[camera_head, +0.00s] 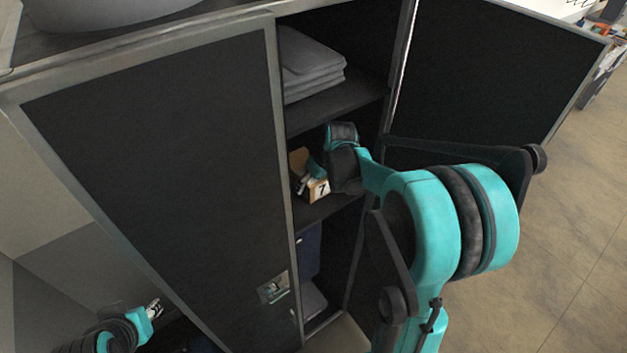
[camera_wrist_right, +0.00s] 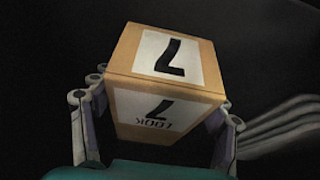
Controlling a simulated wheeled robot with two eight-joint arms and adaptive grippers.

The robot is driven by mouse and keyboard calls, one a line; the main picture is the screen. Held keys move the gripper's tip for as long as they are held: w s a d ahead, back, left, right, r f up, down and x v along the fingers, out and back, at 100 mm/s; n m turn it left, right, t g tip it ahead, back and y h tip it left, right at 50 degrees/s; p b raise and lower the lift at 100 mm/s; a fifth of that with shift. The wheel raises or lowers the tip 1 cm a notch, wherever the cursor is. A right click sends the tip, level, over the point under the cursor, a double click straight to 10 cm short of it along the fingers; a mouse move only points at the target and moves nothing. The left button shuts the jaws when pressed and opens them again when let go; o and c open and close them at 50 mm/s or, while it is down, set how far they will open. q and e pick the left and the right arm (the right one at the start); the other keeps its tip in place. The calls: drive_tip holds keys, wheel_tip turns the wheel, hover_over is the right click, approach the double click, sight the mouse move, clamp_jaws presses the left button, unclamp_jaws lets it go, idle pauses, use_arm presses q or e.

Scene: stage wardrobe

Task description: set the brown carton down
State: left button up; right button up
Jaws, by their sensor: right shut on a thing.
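The brown carton (camera_head: 318,191) is inside the open cupboard, low over the middle shelf (camera_head: 335,208). I cannot tell whether it touches the shelf. In the wrist view the carton (camera_wrist_right: 122,50) shows two white labels with a black 7. My right gripper (camera_wrist_right: 165,100) is shut on it, one finger at each side. In the head view the right arm reaches into the cupboard and partly hides this gripper and the carton. My left gripper (camera_head: 154,309) is small at the lower left, away from the carton; its opening is unclear.
Folded grey cloths (camera_head: 310,68) lie on the shelf above. A closed dark door (camera_head: 160,150) stands left of the opening, and an open door (camera_head: 490,80) stands to the right. Dark blue things hang below the middle shelf. Bare floor (camera_head: 560,240) shows at right.

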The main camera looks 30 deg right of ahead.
drive_tip(key=shift+f, duration=0.25)
drive_tip(key=o, duration=1.4)
drive_tip(key=shift+w, duration=0.15)
drive_tip(key=shift+r, duration=0.1)
drive_tip(key=shift+r, duration=0.4)
drive_tip(key=s, duration=0.4)
drive_tip(key=s+d+b, duration=0.1)
drive_tip(key=s, duration=0.7)
drive_tip(key=shift+s+d+r+b, duration=0.3)
drive_tip(key=shift+d+b, duration=0.05)
